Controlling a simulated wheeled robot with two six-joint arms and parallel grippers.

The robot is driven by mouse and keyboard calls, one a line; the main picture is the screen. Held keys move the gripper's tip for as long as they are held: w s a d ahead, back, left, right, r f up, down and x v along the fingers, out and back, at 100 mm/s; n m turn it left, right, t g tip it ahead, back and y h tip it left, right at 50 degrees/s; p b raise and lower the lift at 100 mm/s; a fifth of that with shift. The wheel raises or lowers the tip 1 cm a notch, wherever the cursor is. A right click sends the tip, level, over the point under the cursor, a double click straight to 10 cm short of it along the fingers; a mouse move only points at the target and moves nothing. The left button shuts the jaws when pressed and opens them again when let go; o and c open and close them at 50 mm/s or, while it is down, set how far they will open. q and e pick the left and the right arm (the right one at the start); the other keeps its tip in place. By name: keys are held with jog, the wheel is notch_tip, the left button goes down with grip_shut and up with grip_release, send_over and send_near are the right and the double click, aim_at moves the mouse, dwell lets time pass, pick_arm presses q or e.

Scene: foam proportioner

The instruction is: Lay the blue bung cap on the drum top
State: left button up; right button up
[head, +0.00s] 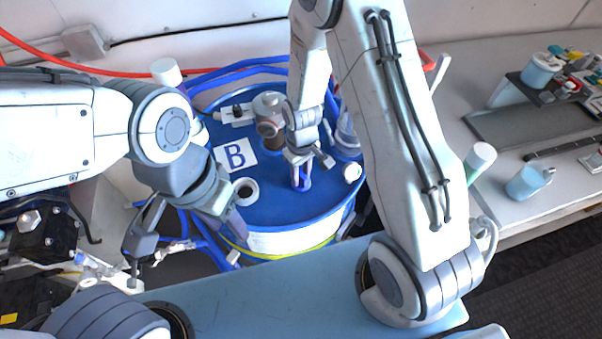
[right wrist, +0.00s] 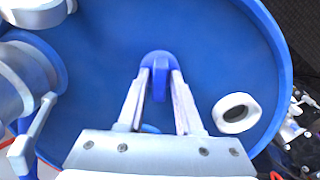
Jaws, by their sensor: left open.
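The blue drum top (head: 280,205) fills the middle of the head view and most of the right wrist view. My right gripper (head: 302,160) is low over its middle, with its fingers on both sides of the raised tab of the blue bung cap (right wrist: 159,84). The cap also shows below the fingers in the head view (head: 301,181). It is at or just above the drum surface; I cannot tell whether it touches. My left gripper (head: 187,243) is open and empty at the drum's front left edge. A white-rimmed opening (head: 246,191) lies left of the cap.
A white label marked B (head: 235,155) and a grey-and-brown fitting (head: 268,120) are on the drum top. Blue tubing (head: 240,68) curves behind it. A bench at right carries a tray of small items (head: 560,75) and a blue cup (head: 525,182).

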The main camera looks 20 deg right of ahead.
aim_at(301, 174)
jog(key=shift+r, duration=0.45)
notch_tip(301, 174, up, 11)
jog(key=b, duration=0.3)
jog(key=s+a+r+n, duration=0.1)
jog(key=s+a+r, duration=0.1)
jog(key=s, duration=0.4)
jog(key=s+a+r+n, duration=0.1)
jog(key=s+a+r, duration=0.2)
jog(key=s, duration=0.4)
jog(key=s+a+r+y, duration=0.1)
jog(key=s+a+r, duration=0.1)
jog(key=s, duration=0.5)
jog(key=shift+a+r+n, duration=0.35)
jog(key=shift+n, duration=0.05)
